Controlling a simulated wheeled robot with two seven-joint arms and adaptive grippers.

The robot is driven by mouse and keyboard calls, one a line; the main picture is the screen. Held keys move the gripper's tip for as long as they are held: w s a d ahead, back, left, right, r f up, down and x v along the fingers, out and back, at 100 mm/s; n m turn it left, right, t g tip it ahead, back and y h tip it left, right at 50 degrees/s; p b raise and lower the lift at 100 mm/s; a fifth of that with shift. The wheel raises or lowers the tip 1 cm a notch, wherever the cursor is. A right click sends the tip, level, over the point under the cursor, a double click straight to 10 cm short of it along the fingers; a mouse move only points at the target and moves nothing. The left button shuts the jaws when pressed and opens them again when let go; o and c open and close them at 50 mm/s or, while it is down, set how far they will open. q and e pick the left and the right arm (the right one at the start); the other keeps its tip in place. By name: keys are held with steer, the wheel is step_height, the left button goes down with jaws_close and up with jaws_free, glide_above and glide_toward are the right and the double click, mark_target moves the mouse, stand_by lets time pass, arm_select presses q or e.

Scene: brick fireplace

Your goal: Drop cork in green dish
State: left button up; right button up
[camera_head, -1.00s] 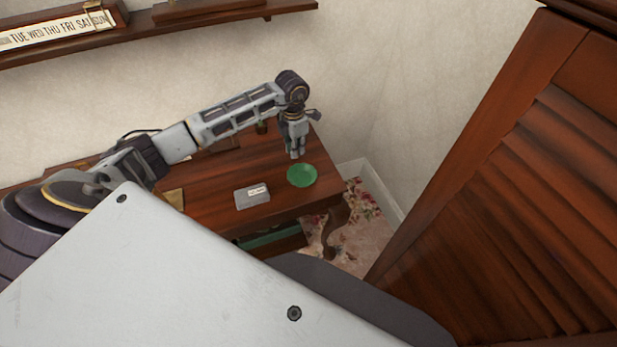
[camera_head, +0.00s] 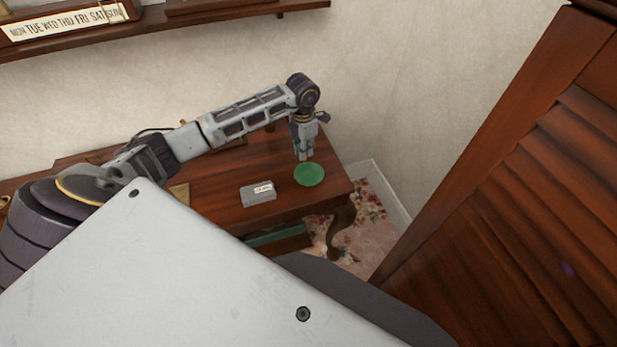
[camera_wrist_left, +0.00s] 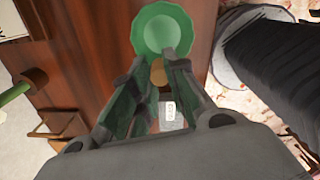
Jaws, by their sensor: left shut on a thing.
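A round green dish (camera_head: 309,174) with a scalloped rim lies on the wooden table, near its right end. My left gripper (camera_head: 304,157) is just behind the dish's far edge in the head view, pointing down. In the left wrist view the gripper (camera_wrist_left: 158,66) is shut on the cork (camera_wrist_left: 158,73), a small tan-brown piece between its fingertips. The dish (camera_wrist_left: 162,33) shows just beyond the fingertips there, and the cork appears beside its rim, not over its middle. The cork cannot be made out in the head view. My right gripper is not in view.
A grey box with a white label (camera_head: 258,193) sits on the wooden table (camera_head: 215,195), left of the dish. A slatted wooden door or shutter (camera_head: 520,200) stands at the right. A wall shelf (camera_head: 170,30) runs above the table.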

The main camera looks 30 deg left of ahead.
arm_select(q)
step_height(320, 180, down, 3)
steer(key=shift+f+b, duration=0.15)
steer(key=shift+b, duration=0.6)
steer(key=shift+f, duration=0.5)
steer(key=o, duration=0.8)
